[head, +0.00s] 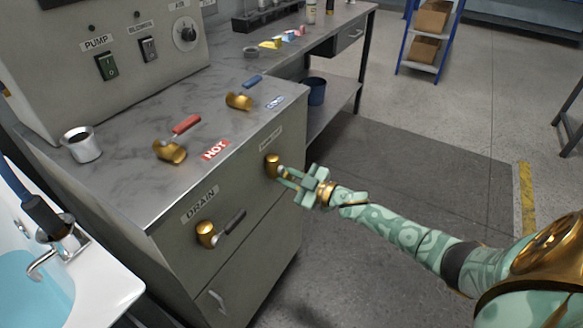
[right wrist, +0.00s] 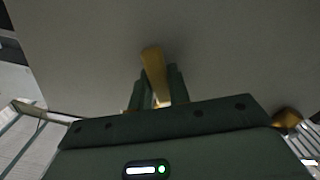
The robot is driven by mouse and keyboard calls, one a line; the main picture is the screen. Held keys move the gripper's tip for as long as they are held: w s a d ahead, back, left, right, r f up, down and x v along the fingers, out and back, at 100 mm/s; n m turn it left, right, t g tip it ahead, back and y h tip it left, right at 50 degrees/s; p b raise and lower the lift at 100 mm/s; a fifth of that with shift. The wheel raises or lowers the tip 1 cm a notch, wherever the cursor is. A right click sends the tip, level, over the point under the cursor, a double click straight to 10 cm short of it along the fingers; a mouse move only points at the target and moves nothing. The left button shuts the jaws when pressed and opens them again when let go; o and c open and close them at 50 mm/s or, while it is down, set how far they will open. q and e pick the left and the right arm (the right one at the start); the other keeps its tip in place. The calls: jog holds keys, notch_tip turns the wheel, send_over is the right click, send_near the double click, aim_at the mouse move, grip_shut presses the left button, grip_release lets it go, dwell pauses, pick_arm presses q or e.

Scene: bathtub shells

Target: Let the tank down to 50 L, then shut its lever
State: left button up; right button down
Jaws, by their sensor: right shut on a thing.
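A brass valve (head: 273,161) sits on the grey cabinet's front, under a small label too blurred to read. My right gripper (head: 286,175) is shut on this valve's lever, which is mostly hidden by the fingers. In the right wrist view, brass (right wrist: 153,68) shows between the fingers (right wrist: 158,88). Left of it on the same front is the DRAIN valve (head: 206,232), with a dark-handled lever (head: 232,220) slanting up to the right. Pale blue water (head: 30,290) shows in a white basin at the lower left. No litre reading is visible. My left gripper is not in view.
The counter holds a red-handled HOT valve (head: 170,150), a blue-handled valve (head: 240,100) and a metal cup (head: 82,145). A panel with a PUMP switch (head: 106,66) stands behind. The floor right of the cabinet is clear; a blue bin (head: 315,91) stands farther back.

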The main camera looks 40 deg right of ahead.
jog(key=m+p, duration=0.1)
jog(key=a+m, duration=0.1)
jog(key=m, duration=0.1)
jog(key=shift+s+a+f+p, duration=0.15)
jog(key=shift+s+p, duration=0.15)
jog(key=shift+p, duration=0.1)
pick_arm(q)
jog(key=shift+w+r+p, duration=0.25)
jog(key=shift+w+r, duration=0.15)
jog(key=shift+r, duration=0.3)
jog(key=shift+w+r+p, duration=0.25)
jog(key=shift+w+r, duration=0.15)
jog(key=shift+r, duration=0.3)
pick_arm(e)
jog(key=shift+s+a+f+m, duration=0.1)
jog(key=shift+a+m, duration=0.1)
jog(key=shift+m, duration=0.45)
jog(key=shift+s+a+f+m, duration=0.1)
jog(key=shift+a+m, duration=0.1)
jog(key=shift+m, duration=0.45)
jog(key=shift+a, duration=0.1)
jog(key=c, duration=1.3)
grip_release()
